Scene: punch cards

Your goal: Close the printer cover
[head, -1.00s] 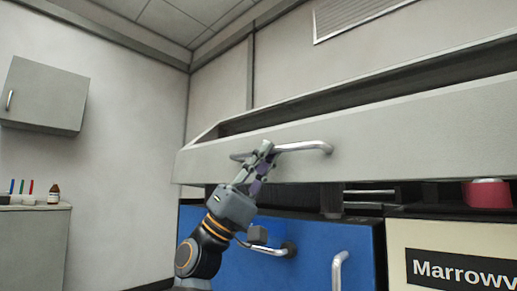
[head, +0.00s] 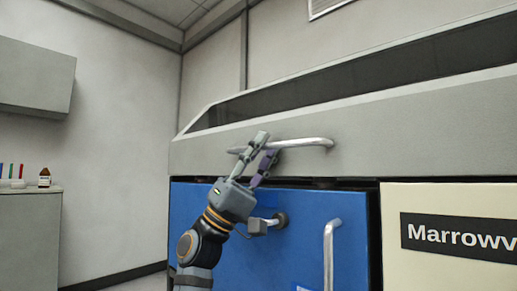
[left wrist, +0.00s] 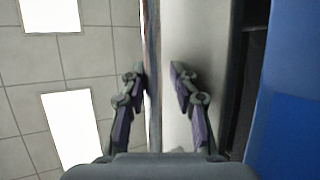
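The printer cover (head: 420,135) is a long grey hood with a dark window strip. It sits low over the blue front panel (head: 320,230), with a thin dark gap along its lower edge. Its silver bar handle (head: 305,143) is on the front face. My left gripper (head: 265,145) is at the left part of the handle, with one finger in front of the bar and the other lower. In the left wrist view the fingers (left wrist: 160,77) are apart, with a narrow strip between them; whether they touch it I cannot tell. My right gripper is not in view.
A cream panel with a black "Marrow..." label (head: 460,237) is at the right. Silver handles (head: 330,260) stick out of the blue front. A side counter (head: 28,230) with a small brown bottle (head: 45,178) and a wall cabinet (head: 35,75) are at the left.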

